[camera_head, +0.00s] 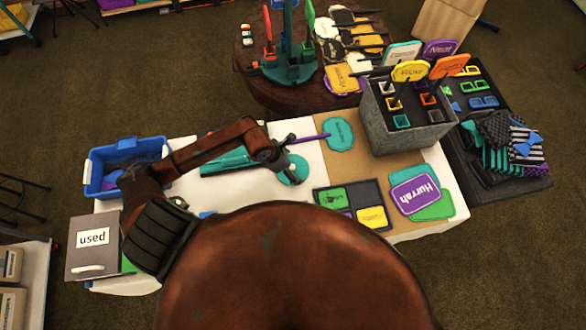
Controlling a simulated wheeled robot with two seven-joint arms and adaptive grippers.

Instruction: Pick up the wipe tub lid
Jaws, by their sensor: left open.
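A flat, round teal piece (298,172) lies on the white part of the table, and it looks like the wipe tub lid, though I cannot be sure. My left gripper (284,168) is open over its left side and hides part of it. I cannot tell whether the fingers touch it. A longer teal object (230,161) lies to the left, partly hidden by my left arm. My right gripper is not in view.
A purple-handled teal sign (339,134) lies just behind the gripper. A blue bin (158,146) and a grey "used" box (92,261) stand at the left. A sectioned dark tray (369,193) and a grey sign box (408,136) are at the right.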

